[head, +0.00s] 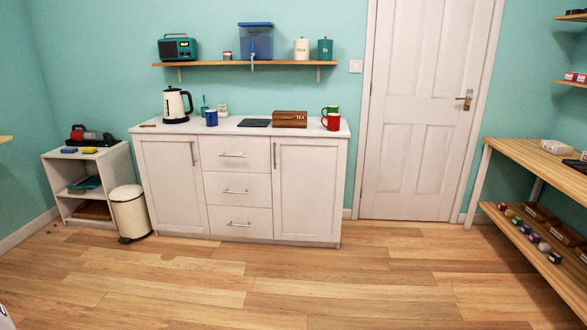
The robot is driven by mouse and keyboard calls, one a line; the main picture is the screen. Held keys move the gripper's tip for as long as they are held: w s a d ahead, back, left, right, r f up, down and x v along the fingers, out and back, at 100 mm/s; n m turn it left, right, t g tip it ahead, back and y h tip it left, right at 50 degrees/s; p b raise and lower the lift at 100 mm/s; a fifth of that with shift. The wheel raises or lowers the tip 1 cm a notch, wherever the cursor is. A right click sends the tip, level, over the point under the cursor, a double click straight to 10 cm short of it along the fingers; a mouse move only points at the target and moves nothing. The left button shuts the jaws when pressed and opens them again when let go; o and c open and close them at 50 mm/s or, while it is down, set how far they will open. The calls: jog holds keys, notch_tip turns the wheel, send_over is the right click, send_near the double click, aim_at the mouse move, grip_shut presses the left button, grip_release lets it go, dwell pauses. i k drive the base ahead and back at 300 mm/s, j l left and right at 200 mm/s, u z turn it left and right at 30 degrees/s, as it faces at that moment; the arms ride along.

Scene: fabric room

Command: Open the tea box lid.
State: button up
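The tea box (290,119) is a brown wooden box with "TEA" on its front. It sits on the white cabinet's countertop (170,128), right of the middle, and its lid looks shut. It is some distance away across the floor. My gripper is not in view.
A red mug (331,121) and a green mug (329,110) stand just right of the box. A dark flat slab (254,123) lies left of it, then a blue mug (211,118) and a kettle (177,105). A shelf (215,64) hangs above. The wooden floor (270,275) before the cabinet is clear.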

aim_at(277, 115)
jog(key=i+l, duration=0.2)
jog(key=i, duration=1.05)
jog(key=i+l, duration=0.15)
jog(key=i, duration=1.1)
jog(key=i+l+z, duration=0.1)
jog(key=i, duration=1.2)
jog(key=l, duration=0.1)
